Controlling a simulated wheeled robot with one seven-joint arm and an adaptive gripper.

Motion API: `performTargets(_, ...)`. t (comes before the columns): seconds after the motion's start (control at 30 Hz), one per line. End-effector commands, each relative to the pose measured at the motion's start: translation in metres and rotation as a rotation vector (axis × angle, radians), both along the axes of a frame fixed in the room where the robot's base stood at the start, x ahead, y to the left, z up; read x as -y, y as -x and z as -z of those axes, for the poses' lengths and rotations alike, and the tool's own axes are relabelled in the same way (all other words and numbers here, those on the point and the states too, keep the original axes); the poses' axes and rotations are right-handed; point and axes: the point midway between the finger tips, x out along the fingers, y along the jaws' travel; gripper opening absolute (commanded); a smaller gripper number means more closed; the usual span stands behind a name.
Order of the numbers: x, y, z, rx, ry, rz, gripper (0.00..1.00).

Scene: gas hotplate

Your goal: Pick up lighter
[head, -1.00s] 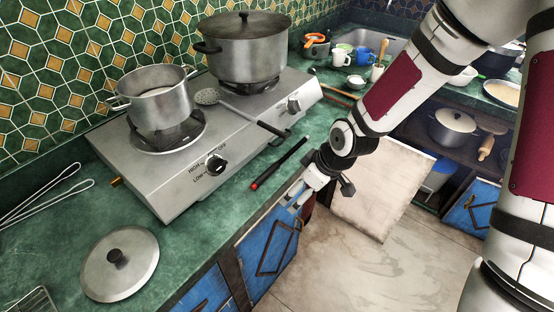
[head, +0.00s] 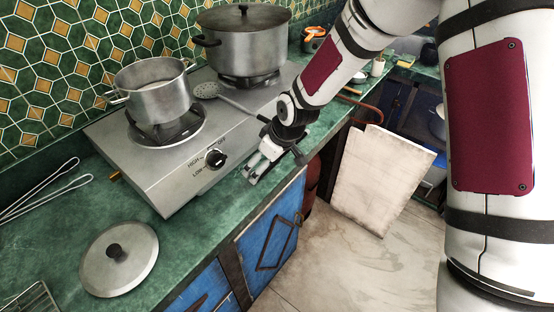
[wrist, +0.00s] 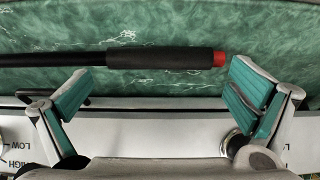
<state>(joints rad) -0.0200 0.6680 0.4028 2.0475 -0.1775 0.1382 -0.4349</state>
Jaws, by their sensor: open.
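The lighter (wrist: 160,58) is a long black stick with a thicker black grip and a red end. In the wrist view it lies crosswise on the green counter, just past my fingertips, its red end near the right finger. It runs out of frame to the left. In the head view my gripper (head: 257,172) is over the counter's front strip, where the arm and hand hide the lighter. The wrist view shows my gripper (wrist: 160,88) open, its teal-padded fingers wide apart with nothing between them.
The gas hotplate (head: 180,175) stands beside my gripper, with a small pot (head: 156,97) and a large lidded pot (head: 243,45) on it. A slotted spoon (head: 208,91) lies across it. A loose lid (head: 118,262) rests at the front left. Blue cabinets (head: 268,238) are below the counter edge.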

Motion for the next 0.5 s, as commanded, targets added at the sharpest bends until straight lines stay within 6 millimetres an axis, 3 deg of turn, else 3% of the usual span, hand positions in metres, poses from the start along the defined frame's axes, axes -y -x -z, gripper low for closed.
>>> performTargets(0.3, -0.0001, -0.0008, 0.0064, -0.001, 0.001, 0.001, 1.0)
performTargets(0.5, -0.0001, -0.0006, 0.0064, -0.002, 0.001, 0.001, 0.57)
